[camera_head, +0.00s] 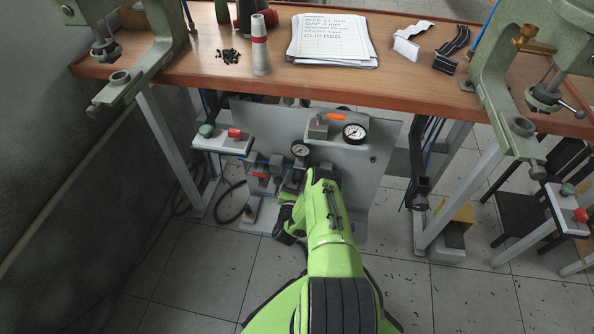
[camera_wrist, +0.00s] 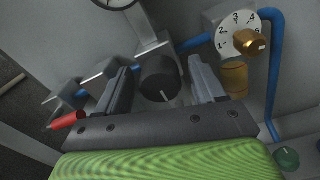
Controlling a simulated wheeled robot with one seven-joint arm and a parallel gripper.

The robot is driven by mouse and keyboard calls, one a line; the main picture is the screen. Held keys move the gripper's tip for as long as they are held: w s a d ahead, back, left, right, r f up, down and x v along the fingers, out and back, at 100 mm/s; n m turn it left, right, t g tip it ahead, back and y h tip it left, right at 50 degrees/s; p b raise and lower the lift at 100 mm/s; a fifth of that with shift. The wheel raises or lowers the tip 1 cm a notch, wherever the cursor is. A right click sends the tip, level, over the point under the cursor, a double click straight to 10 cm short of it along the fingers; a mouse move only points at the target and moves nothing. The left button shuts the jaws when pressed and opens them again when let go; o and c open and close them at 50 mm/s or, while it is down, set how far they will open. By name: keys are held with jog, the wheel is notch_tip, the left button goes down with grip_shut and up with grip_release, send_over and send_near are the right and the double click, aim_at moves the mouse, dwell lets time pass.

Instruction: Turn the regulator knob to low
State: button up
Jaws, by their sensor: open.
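The regulator knob (camera_wrist: 158,80) is a dark round knob with a pale line on its face, in the middle of the wrist view. My gripper (camera_wrist: 163,88) is open, one grey finger on each side of the knob. I see gaps between the fingers and the knob, wider on the right, and no clear contact. The low mark cannot be made out. In the head view my green arm reaches the grey panel (camera_head: 375,180) under the bench, and its wrist hides the knob and the fingers.
A numbered dial (camera_wrist: 238,35) with a brass knob and blue tubing stands right of the fingers. A red handle (camera_wrist: 67,121) lies left. Two gauges (camera_head: 354,132) and an orange lever (camera_head: 335,117) sit on the panel. The wooden bench (camera_head: 420,90) overhangs it.

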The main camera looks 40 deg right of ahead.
jog(key=shift+c, duration=0.5)
jog(key=c, duration=0.9)
jog(key=shift+c, duration=0.3)
jog(key=shift+n, duration=0.3)
